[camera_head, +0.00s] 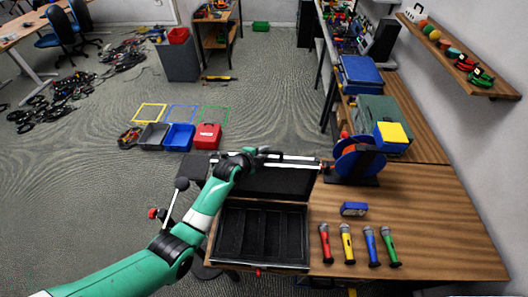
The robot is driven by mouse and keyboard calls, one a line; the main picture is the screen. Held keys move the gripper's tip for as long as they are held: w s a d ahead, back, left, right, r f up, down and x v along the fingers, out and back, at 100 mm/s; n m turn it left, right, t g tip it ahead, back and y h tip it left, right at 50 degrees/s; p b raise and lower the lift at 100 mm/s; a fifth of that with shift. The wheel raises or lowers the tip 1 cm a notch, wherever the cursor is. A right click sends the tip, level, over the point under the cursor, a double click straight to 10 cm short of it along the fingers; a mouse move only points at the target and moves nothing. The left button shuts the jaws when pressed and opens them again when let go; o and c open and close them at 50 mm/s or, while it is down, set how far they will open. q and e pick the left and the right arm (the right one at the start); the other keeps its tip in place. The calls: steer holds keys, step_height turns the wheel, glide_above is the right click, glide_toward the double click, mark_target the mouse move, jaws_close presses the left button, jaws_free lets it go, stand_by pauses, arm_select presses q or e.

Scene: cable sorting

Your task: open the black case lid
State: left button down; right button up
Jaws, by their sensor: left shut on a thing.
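The black case (219,232) stands at the front left of the wooden table, its dark base with several slots facing up. Its lid (275,183) is raised at the back of the base, tilted up, with its dark inner side showing. My left arm, green and white, reaches in from the lower left across the case's left side. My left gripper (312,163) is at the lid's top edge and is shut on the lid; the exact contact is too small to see. My right gripper is not in view.
A blue reel (358,160) stands behind. Bare table lies at the right. Coloured bins (179,137) sit on the floor.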

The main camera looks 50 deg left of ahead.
arm_select(q)
steer(key=c, duration=1.1)
jaws_free()
steer(key=p+v, duration=0.5)
steer(key=v, duration=0.6)
steer(key=shift+s+d+r, duration=0.1)
steer(key=shift+s+r, duration=0.1)
steer(key=shift+s, duration=0.05)
